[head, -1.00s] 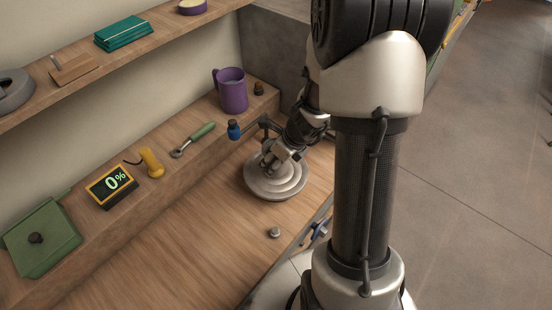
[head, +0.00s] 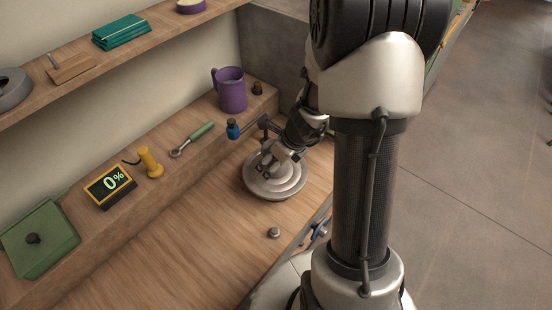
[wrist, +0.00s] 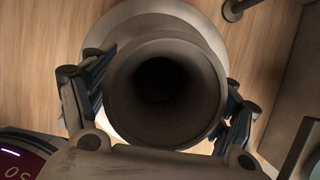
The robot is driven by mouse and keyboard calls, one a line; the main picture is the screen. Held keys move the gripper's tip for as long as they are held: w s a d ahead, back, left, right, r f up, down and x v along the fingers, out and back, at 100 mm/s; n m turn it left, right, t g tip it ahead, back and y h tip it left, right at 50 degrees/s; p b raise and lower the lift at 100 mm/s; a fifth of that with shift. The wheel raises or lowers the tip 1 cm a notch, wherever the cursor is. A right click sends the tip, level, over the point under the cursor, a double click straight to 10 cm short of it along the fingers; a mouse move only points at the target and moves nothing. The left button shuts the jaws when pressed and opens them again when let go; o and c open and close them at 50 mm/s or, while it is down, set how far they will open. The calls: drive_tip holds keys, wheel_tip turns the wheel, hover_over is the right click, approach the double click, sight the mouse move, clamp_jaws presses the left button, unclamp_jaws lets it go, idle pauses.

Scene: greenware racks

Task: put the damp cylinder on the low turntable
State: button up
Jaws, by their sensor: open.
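The damp cylinder (wrist: 208,98) is a hollow grey-brown tube, seen from its open end in the wrist view. It sits between the two fingers of my gripper (wrist: 168,85); the fingers are open on either side of it. The low turntable (wrist: 150,12) shows as a pale disc behind the tube's far end. In the head view the turntable (head: 283,190) is a round, stepped grey disc on the bench, with my gripper (head: 268,160) low over it. There the cylinder cannot be told apart from my gripper. Whether a finger touches the tube is unclear.
A blue-capped tool on a bracket (head: 234,130) stands left of my gripper. A small grey knob (head: 273,232) lies on the otherwise clear bench front.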

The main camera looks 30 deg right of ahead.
drive_tip(key=v, duration=1.2)
drive_tip(key=shift+w+r, duration=0.1)
drive_tip(key=s+a+r+n, duration=0.3)
drive_tip(key=a+r+n, duration=0.15)
drive_tip(key=n, duration=0.35)
drive_tip(key=s+a+r+n, duration=0.3)
drive_tip(key=a+r+n, duration=0.1)
drive_tip(key=a+n, duration=0.25)
drive_tip(key=s+a+r+n+h, duration=0.1)
drive_tip(key=s+a+r+n, duration=0.2)
drive_tip(key=s+n, duration=0.6)
drive_tip(key=n, duration=0.8)
drive_tip(key=shift+s+r+h, duration=0.15)
drive_tip(key=shift+r+h, duration=0.15)
drive_tip(key=shift+r, duration=0.1)
